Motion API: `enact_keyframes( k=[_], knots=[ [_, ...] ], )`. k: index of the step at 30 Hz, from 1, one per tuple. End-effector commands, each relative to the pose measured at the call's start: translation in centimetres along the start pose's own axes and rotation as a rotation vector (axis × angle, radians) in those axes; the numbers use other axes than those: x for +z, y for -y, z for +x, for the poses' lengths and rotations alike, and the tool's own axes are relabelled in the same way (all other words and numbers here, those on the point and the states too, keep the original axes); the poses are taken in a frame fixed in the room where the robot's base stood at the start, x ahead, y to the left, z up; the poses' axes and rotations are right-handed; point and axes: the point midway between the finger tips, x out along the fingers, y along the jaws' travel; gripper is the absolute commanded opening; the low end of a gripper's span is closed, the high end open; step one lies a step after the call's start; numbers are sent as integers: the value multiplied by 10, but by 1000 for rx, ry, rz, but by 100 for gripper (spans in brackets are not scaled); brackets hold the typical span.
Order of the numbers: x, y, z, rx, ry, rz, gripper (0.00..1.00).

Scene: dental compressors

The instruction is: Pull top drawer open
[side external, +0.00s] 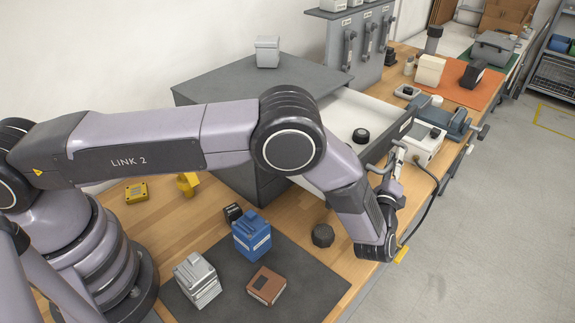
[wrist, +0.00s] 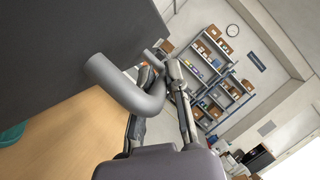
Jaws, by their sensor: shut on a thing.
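The top drawer (side external: 335,115) of the grey cabinet (side external: 250,85) stands pulled out toward the right, its pale inside showing. A small black round object (side external: 361,135) lies in it. My gripper (side external: 389,165) is at the outer side of the drawer front, partly hidden by my arm. In the wrist view, the dark drawer front (wrist: 65,45) fills the upper left and carries a grey bar handle (wrist: 125,88). My gripper's fingers (wrist: 164,75) are shut on this handle, near its bent end. The exact contact is partly hidden.
A white container (side external: 267,52) stands on the cabinet top. A blue box (side external: 252,235), a grey ribbed block (side external: 196,280) and a brown box (side external: 266,285) sit on a dark mat (side external: 315,285). A white device (side external: 428,145) is close beside the drawer front. The floor at right is clear.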

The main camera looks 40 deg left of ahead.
Motion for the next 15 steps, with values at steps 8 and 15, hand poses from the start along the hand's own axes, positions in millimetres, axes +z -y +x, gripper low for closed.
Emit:
enact_keyframes(
  k=[8,15],
  knots=[
    [0,0,0,0,-1,0,19],
    [0,0,0,0,-1,0,39]
  ],
)
